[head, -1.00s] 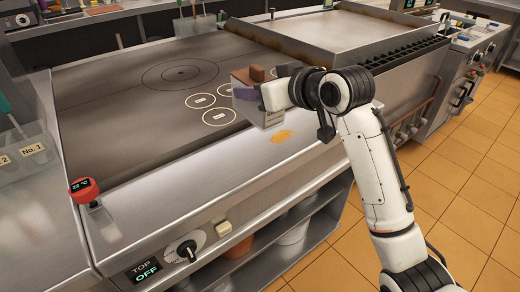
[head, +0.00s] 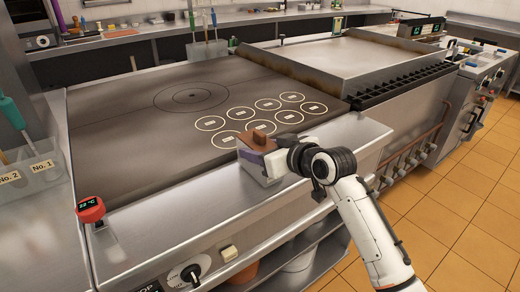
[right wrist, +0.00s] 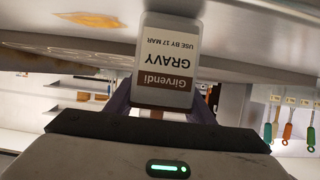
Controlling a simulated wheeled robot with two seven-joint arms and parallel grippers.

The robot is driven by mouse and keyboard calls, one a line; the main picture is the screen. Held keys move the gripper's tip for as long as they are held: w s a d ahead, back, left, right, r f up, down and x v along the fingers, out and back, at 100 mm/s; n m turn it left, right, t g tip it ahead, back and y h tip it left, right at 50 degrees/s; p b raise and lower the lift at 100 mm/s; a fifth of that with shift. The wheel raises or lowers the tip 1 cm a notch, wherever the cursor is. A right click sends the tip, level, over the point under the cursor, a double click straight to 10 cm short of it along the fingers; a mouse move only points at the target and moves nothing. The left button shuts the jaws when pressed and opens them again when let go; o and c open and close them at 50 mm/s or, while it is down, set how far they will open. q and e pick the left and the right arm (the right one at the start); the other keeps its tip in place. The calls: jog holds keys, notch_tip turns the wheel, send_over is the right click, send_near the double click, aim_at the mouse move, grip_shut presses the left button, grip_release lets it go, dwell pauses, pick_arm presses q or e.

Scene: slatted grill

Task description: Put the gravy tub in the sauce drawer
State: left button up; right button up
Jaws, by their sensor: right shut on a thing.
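The gravy tub (head: 257,166) is a pale box with a brown top, near the front ledge of the flat cooktop in the head view. In the right wrist view the gravy tub (right wrist: 166,62) shows a white and brown label reading "Girvendi GRAVY", upside down. My right gripper (right wrist: 160,108) is shut on the tub, with a purple finger on each side; it also shows in the head view (head: 283,160). Whether the tub touches the ledge I cannot tell. No sauce drawer can be made out. My left gripper is out of view.
The cooktop (head: 130,130) carries several white-ringed circles and is clear of objects. Numbered clear bins (head: 32,172) are at far left. A knob (head: 192,276) juts from the front panel. Containers stand on the shelf below.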

dwell(0.3)
jog(key=o, duration=1.1)
jog(key=shift+f, duration=0.2)
jog(key=o, duration=0.4)
jog(key=shift+r, duration=0.15)
jog(key=shift+s+d+r, duration=0.1)
jog(key=v, duration=1.1)
jog(key=shift+s+d, duration=0.2)
jog(key=shift+s, duration=0.1)
